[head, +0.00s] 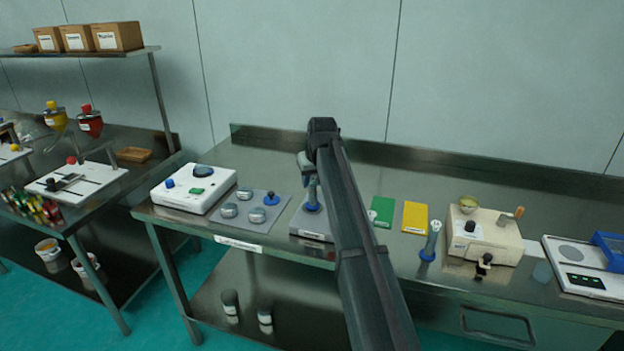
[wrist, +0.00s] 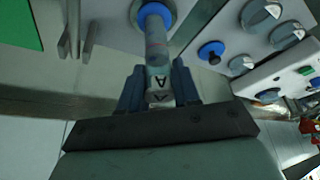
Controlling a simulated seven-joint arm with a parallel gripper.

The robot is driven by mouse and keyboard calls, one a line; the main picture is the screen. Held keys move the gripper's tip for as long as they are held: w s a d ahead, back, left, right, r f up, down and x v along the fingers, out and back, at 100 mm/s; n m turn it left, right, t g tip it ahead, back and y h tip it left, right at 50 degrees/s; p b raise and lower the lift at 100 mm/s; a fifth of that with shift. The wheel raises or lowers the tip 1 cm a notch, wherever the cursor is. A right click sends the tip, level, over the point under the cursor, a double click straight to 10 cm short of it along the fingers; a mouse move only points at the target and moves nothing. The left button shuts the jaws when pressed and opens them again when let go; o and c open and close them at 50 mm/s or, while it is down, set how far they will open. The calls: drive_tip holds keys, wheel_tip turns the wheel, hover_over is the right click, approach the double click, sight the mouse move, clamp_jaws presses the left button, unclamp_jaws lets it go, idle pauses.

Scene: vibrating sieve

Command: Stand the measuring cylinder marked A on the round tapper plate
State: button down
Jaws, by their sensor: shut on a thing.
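The measuring cylinder marked A (wrist: 156,50) is a clear tube with a white label and a blue foot. My gripper (wrist: 159,88) is shut on it near the label, at the end away from the foot. In the head view, the cylinder (head: 313,195) is upright below my gripper (head: 307,163), partly hidden by my arm. Its blue foot is over the tapper, a grey box (head: 309,226). In the wrist view, the pale round tapper plate (wrist: 171,22) shows around the foot. I cannot tell whether foot and plate touch.
A second cylinder with a blue foot (head: 430,243) stands to the right. A grey plate with round weights (head: 249,210) and a white device (head: 194,188) are on the left. A cream machine (head: 485,238) stands further right.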

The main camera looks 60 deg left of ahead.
drive_tip(key=c, duration=0.8)
unclamp_jaws()
drive_tip(key=shift+f, duration=0.1)
drive_tip(key=v, duration=1.2)
drive_tip(key=shift+w+d, duration=0.1)
